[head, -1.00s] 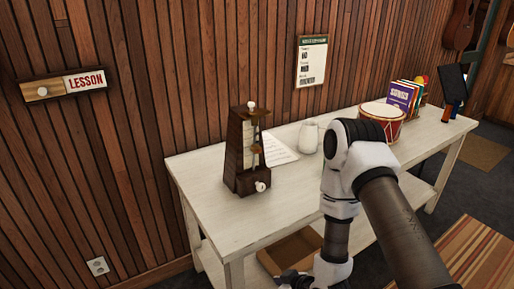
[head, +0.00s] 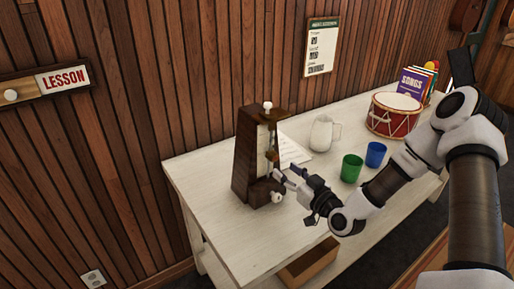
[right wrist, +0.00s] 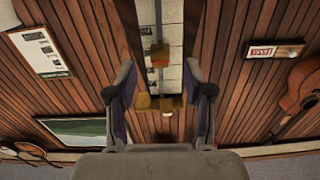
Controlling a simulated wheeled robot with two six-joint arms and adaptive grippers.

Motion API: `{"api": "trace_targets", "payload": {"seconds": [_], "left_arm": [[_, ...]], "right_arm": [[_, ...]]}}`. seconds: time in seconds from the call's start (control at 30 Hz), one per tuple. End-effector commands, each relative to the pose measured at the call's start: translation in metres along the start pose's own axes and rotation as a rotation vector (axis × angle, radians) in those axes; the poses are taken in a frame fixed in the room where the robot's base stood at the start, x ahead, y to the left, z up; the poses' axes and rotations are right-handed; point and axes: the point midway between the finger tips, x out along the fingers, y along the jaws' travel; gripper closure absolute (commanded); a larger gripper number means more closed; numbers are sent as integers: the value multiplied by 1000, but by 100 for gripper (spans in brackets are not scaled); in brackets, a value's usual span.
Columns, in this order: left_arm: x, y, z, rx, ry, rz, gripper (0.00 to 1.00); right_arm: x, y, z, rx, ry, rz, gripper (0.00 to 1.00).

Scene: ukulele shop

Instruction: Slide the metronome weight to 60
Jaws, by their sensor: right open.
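The metronome (head: 248,155) is a dark wooden tapered case standing upright on the white table, with a white knob on top and another low on its front. Its brown weight (head: 270,154) sits on the rod in front of the pale scale. In the right wrist view, upside down, the orange-brown weight (right wrist: 160,55) shows on the rod, with a brass crosspiece between the fingers. My right gripper (head: 287,177) is open in front of the metronome's lower face; its fingers (right wrist: 162,93) show apart in the wrist view. Scale numbers are too small to read. My left gripper is not visible.
On the table (head: 215,222) are a white mug (head: 321,133), a green cup (head: 351,168), a blue cup (head: 375,154), a drum (head: 393,115) and song books (head: 413,85). A paper sheet (head: 293,150) lies behind the metronome. The table's front left is clear.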

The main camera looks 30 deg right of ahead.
Motion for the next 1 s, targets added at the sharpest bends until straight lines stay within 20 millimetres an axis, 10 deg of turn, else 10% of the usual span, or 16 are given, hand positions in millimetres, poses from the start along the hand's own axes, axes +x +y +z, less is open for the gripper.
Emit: {"api": "trace_targets", "payload": {"seconds": [0.5, 0.8, 1.0], "left_arm": [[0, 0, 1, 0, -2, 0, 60], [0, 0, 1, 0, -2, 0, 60], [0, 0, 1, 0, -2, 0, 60]], "right_arm": [[71, 0, 0, -3, -1, -1, 48], [78, 0, 0, 2, -1, 0, 48], [78, 0, 0, 1, -1, 0, 100]]}}
